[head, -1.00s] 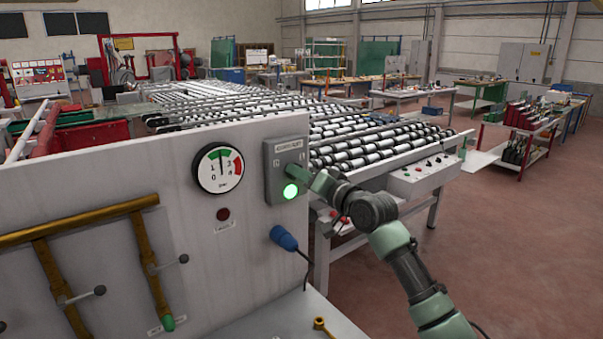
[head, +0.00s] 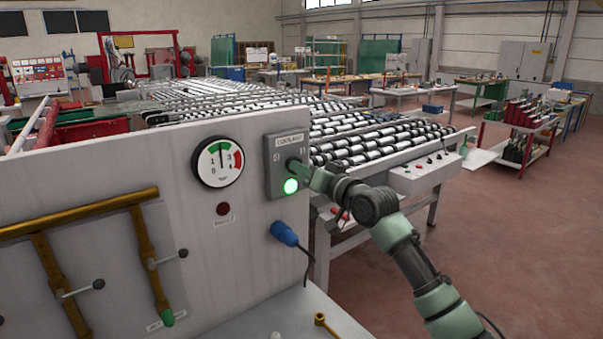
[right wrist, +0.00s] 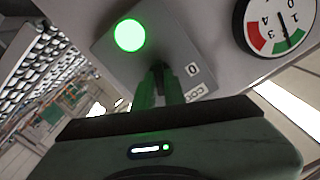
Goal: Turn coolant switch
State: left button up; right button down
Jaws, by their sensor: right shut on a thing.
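The coolant switch box (head: 284,172) is a grey box on the right end of the pale panel, labelled COOLANT, with 0 and 1 marks. Its green lamp (head: 291,186) is lit; it also glows in the right wrist view (right wrist: 129,35). My right gripper (head: 304,168) reaches in from the right and is shut on the switch handle (right wrist: 158,70) at the box's front. The fingers hide most of the handle, so its exact angle is hard to tell. The 0 mark (right wrist: 193,69) shows beside the fingers. My left gripper is not in view.
A round pressure gauge (head: 218,163) is left of the box, with a dark red button (head: 223,209) below it. A blue plug (head: 284,233) with a cable sticks out under the box. A roller conveyor (head: 385,140) stands close behind my right arm. Open floor lies to the right.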

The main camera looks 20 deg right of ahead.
jog(key=shift+n+p, duration=0.35)
jog(key=shift+n, duration=6.55)
jog(key=c, duration=1.5)
grip_release()
